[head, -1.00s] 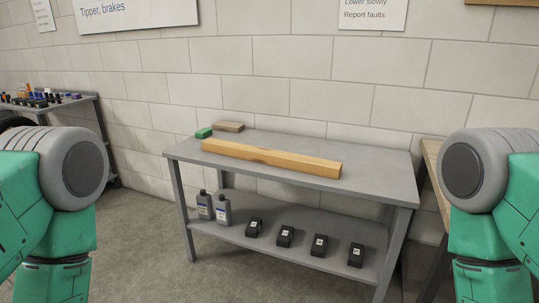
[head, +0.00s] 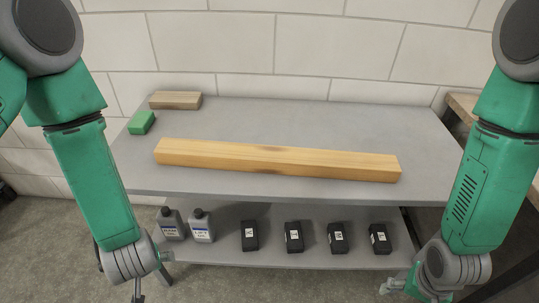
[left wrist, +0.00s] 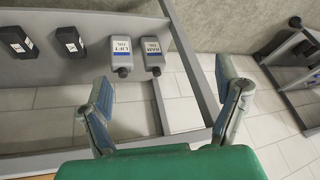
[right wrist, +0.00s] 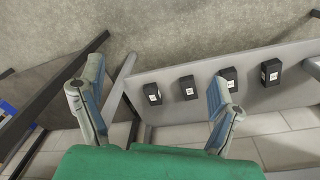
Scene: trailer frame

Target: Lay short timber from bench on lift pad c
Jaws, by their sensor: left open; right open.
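The timber (head: 275,160) is a long light-wood beam with darker patches. It lies flat across the grey bench top (head: 330,115), near its front edge. My left gripper (head: 139,297) is low in front of the bench's left end, cut by the bottom of the head view. In the left wrist view my left gripper (left wrist: 165,85) is open and empty. My right gripper (head: 410,288) is low in front of the bench's right end, and the right wrist view shows this gripper (right wrist: 155,80) open and empty. Neither touches the timber. No lift pad is in view.
A brown block (head: 175,100) and a green block (head: 141,122) sit at the bench's back left. Two grey bottles (head: 201,226) and several black boxes (head: 293,237) stand on the lower shelf. A wooden-topped table (head: 463,106) stands close on the right. The wall is behind.

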